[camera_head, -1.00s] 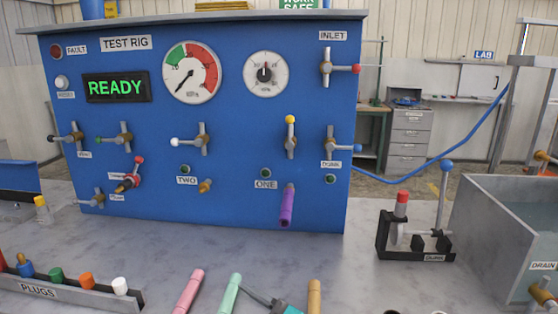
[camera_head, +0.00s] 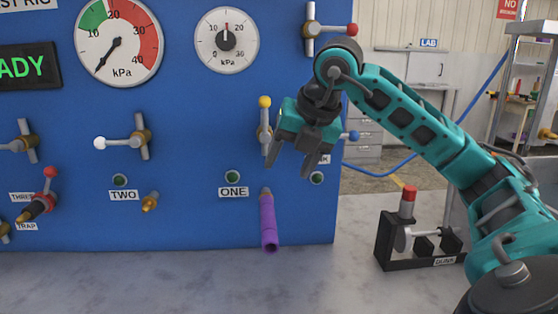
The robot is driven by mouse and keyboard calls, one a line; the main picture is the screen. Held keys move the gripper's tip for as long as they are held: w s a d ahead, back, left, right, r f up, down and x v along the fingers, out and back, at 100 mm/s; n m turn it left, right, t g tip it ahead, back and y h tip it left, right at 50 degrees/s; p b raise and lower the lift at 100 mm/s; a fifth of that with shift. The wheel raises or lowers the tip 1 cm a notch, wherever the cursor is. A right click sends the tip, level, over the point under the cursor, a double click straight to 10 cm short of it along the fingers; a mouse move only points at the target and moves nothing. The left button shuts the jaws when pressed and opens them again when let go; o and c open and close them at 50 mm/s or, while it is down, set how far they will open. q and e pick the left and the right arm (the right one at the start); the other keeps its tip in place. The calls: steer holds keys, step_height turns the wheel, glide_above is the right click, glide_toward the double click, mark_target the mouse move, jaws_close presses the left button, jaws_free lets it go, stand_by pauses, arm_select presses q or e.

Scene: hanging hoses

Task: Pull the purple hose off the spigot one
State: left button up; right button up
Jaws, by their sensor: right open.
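The purple hose (camera_head: 268,222) is a short piece on spigot one, under the label ONE (camera_head: 233,192) on the blue test rig panel. Its far end is on the spigot (camera_head: 266,191), and its open end points toward me and down, above the bench. My right gripper (camera_head: 290,164) is open and empty, fingers pointing down, above and slightly right of the hose, apart from it. It partly hides the yellow-knobbed valve (camera_head: 264,126). My left gripper is not in view.
Spigot two (camera_head: 150,202) is bare, left of the hose. A blue-knobbed valve (camera_head: 350,136) is close behind my right gripper. The bench below the hose is clear.

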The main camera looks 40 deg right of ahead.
mark_target(271, 214)
steer(key=b+x, duration=0.1)
steer(key=x, duration=1.1)
steer(key=shift+a+f, duration=0.1)
steer(key=shift+f, duration=0.15)
steer(key=shift+c, duration=0.2)
jaws_close()
stand_by(0.4)
stand_by(0.6)
steer(key=shift+s+a+b, duration=0.55)
steer(key=shift+s, duration=0.1)
stand_by(1.7)
steer(key=shift+s+a+b, duration=0.5)
steer(key=shift+s+a, duration=0.25)
steer(key=shift+s, duration=0.15)
steer(key=shift+s+a, duration=0.1)
steer(key=shift+s, duration=0.05)
